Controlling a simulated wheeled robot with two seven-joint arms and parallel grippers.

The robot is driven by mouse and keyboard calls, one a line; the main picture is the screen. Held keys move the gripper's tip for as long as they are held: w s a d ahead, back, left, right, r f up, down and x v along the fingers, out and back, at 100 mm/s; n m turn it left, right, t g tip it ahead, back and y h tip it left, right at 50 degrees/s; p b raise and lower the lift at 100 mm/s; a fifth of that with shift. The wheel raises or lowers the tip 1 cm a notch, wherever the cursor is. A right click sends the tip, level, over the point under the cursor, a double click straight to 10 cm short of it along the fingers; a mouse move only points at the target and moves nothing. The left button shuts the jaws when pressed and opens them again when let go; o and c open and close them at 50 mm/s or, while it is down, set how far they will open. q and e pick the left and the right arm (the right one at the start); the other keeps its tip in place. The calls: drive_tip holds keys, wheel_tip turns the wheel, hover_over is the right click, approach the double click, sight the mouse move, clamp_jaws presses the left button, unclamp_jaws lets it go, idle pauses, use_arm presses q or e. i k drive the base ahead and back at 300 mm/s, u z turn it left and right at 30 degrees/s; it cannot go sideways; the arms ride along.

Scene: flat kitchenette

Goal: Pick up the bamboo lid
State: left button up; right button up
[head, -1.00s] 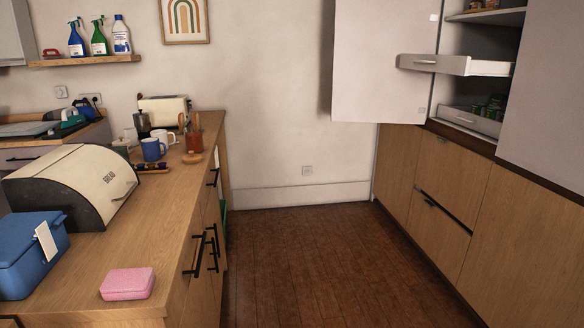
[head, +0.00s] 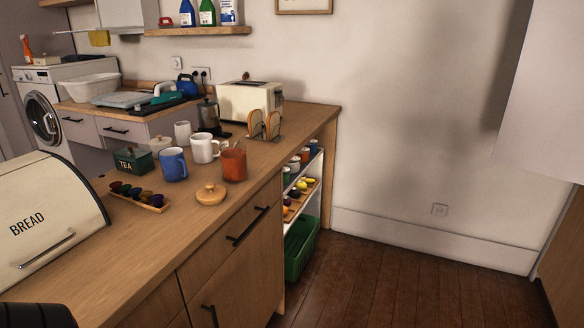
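The bamboo lid (head: 211,195), a round pale wooden disc with a small knob on top, lies on the wooden counter (head: 150,240) near its front edge in the head view. Nothing covers the lid. A dark rounded shape at the bottom left corner may be part of my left arm; no fingers show there. Neither gripper's fingertips are in view.
A blue mug (head: 173,164), a white mug (head: 204,149) and a green tea tin (head: 133,160) stand behind the lid. The bread bin (head: 50,215) is at left, the toaster (head: 250,100) at the back. Bare counter lies left and in front of the lid; open floor is at right.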

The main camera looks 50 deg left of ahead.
sight(210, 195)
drive_tip(key=i, duration=2.4)
drive_tip(key=u, duration=3.55)
